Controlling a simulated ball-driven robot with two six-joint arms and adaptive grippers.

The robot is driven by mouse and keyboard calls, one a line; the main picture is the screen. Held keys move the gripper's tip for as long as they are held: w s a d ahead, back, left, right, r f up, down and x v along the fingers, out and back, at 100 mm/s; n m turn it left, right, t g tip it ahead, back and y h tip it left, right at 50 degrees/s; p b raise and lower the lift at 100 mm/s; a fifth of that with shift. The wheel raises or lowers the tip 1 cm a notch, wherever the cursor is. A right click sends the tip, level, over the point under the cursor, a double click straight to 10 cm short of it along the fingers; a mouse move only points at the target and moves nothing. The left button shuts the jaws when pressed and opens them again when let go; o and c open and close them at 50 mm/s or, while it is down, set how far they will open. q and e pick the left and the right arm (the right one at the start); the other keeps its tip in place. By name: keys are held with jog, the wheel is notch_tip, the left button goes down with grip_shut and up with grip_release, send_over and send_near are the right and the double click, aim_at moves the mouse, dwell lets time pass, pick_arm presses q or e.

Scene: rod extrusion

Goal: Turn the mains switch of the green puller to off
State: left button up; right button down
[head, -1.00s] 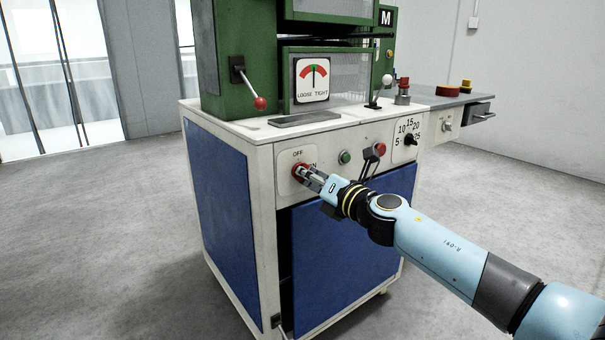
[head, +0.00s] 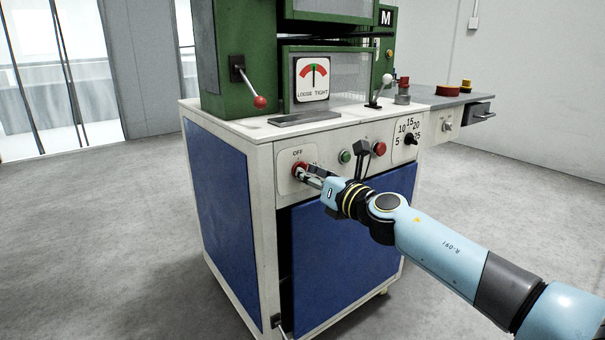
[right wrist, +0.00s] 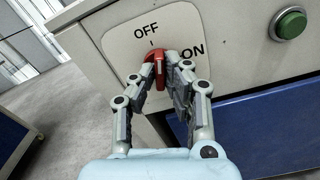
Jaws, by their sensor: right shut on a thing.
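The green puller (head: 222,65) stands on a white cabinet with blue panels. Its mains switch is a red knob (head: 299,168) on a white plate marked OFF at the top and ON at the right. In the right wrist view the red knob (right wrist: 155,68) stands nearly upright, its upper end close to the tick under OFF. My right gripper (right wrist: 163,80) is shut on the knob, a finger on either side. It also shows in the head view (head: 309,174), hiding the ON label there. My left gripper is not in view.
To the right on the panel are a green button (head: 345,156), a red button (head: 379,149) and a dial (head: 409,139) with numbers. A red-balled lever (head: 259,101) sticks out above the worktop. The floor left of the cabinet is clear.

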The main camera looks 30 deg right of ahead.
jog(key=shift+f+n, duration=0.1)
jog(key=shift+n, duration=1.2)
jog(key=c, duration=1.7)
grip_release()
jog(key=shift+n, duration=0.3)
jog(key=shift+c, duration=0.2)
jog(key=o, duration=0.5)
jog(key=shift+c, duration=0.2)
